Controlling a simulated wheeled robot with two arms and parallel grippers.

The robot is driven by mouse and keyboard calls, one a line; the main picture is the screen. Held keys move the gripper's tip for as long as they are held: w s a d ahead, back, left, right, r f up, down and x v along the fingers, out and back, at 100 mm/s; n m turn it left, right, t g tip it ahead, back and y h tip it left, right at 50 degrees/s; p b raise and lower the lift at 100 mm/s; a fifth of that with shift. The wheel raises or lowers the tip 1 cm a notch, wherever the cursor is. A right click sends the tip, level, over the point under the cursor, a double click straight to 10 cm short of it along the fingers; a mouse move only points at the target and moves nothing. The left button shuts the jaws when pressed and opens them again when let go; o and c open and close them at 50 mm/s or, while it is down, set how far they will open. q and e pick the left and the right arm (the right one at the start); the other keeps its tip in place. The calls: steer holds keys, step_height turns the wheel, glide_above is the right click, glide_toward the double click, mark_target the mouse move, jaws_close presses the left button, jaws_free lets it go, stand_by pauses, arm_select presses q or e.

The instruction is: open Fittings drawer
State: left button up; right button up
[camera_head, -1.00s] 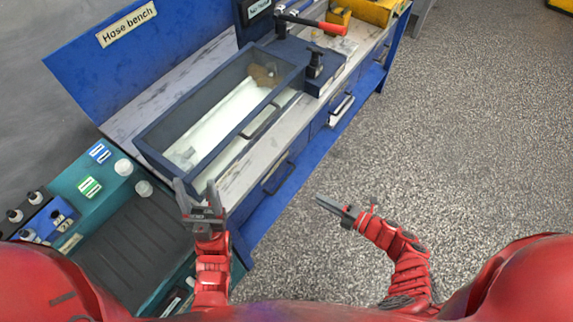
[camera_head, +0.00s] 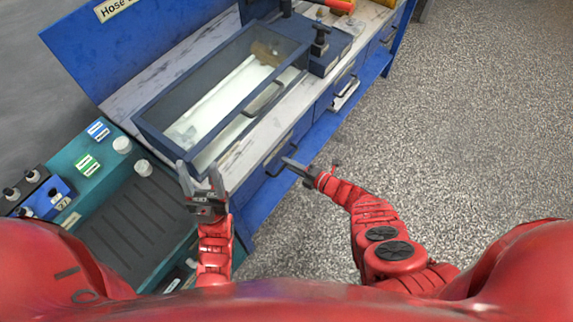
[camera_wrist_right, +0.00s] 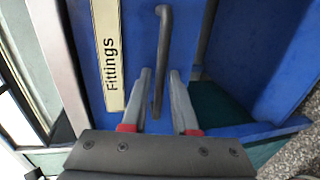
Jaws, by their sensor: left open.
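The blue Fittings drawer (camera_wrist_right: 135,55) shows in the right wrist view with its cream label (camera_wrist_right: 108,55). It looks closed. Its dark bar handle (camera_wrist_right: 163,45) runs lengthwise down that view. My right gripper (camera_wrist_right: 161,74) is open, with its fingertips on either side of the handle and a gap to each finger. In the head view my right gripper (camera_head: 290,163) is at the handle of the bench's front drawer (camera_head: 272,170), partly covering it. My left gripper (camera_head: 198,172) is open and empty near the bench's near corner.
A glass-lidded blue case (camera_head: 150,125) stands on the bench top above the drawer. A teal machine (camera_head: 95,190) with knobs stands at the left. Further drawers (camera_head: 345,85) line the bench front. The speckled floor (camera_head: 460,130) at the right is clear.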

steer(key=shift+w+a+f, duration=0.15)
steer(key=shift+w+a, duration=0.2)
steer(key=shift+a, duration=0.15)
jaws_close()
stand_by(1.2)
